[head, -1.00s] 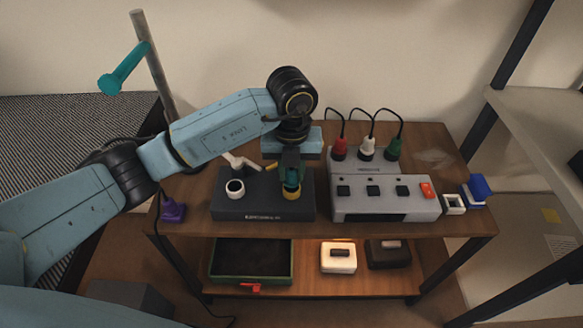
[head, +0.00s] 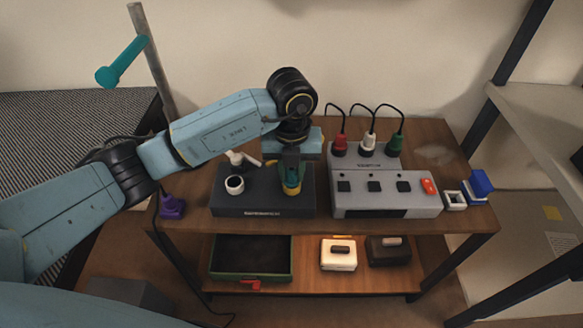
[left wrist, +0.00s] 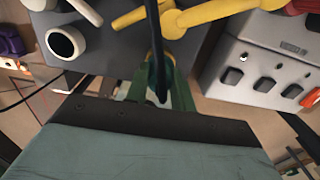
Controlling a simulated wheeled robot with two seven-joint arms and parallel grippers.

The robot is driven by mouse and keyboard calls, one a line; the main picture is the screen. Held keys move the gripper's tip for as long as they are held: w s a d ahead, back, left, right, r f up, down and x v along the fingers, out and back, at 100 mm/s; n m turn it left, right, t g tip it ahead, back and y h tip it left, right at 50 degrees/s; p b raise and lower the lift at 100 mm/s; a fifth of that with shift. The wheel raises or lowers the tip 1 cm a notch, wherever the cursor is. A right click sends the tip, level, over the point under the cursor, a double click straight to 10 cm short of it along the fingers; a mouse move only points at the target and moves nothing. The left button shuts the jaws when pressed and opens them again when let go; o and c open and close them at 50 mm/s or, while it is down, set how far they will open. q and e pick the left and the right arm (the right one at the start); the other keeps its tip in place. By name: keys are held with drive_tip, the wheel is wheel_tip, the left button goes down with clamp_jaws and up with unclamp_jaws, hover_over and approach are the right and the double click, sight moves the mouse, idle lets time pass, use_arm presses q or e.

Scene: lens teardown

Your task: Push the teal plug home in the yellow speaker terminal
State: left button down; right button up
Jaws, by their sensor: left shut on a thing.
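The dark terminal block (head: 262,199) sits on the table with a white terminal (head: 235,184) and the yellow speaker terminal (head: 292,192). In the left wrist view, part of the yellow terminal (left wrist: 174,22) shows beyond my fingers. My left gripper (head: 291,178) points down over the yellow terminal, shut on the teal plug (head: 292,186). The plug's lower end meets the yellow ring, but its depth is hidden. In the left wrist view, the green fingers of my left gripper (left wrist: 160,85) straddle a black cable. My right gripper is not in view.
A grey switch box (head: 385,190) with red, white and green plugs stands close on the right. A white lever (head: 238,159) rises behind the white terminal. A purple object (head: 172,206) is at the left edge. A blue-white piece (head: 480,184) lies at the right.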

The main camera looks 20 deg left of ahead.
use_arm(q)
drive_tip(key=shift+f, duration=0.3)
drive_tip(key=c, duration=1.1)
unclamp_jaws()
